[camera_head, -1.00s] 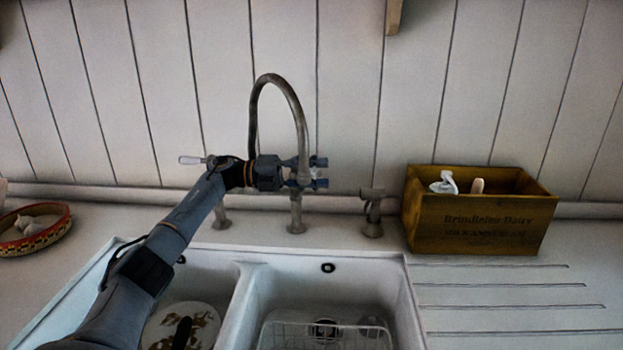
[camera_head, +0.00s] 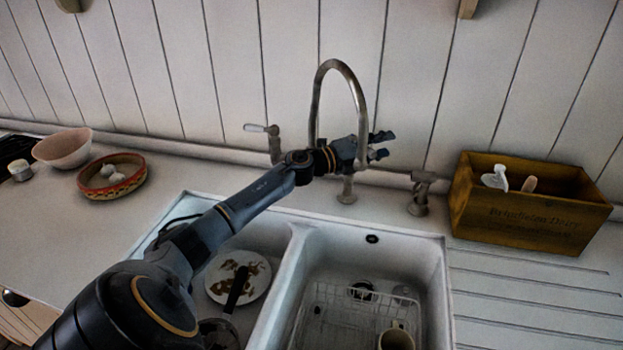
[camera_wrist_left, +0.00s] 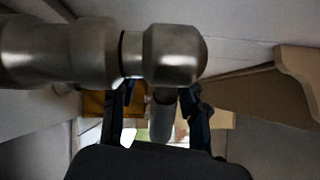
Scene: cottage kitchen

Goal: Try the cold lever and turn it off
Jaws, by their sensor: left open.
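A grey metal tap with a tall curved spout (camera_head: 343,75) stands behind the double sink. Its left valve has a lever with a white handle (camera_head: 262,128), pointing left. Its right valve (camera_head: 422,185) shows no clear handle in the head view. No hot or cold mark is legible. My left gripper (camera_head: 380,146) is open beside the spout, fingers pointing right, up and left of the right valve. In the left wrist view, a metal tap part (camera_wrist_left: 170,55) is close above the fingers, and a pale handle-like piece (camera_wrist_left: 161,118) shows between them; contact is unclear. My right gripper is out of view.
A wooden crate (camera_head: 530,221) with brushes stands right of the tap. The left basin holds a soiled plate (camera_head: 239,277); the right basin holds a wire rack (camera_head: 345,312) and a mug (camera_head: 397,337). Bowls (camera_head: 112,176) sit on the left counter. The drainboard is clear.

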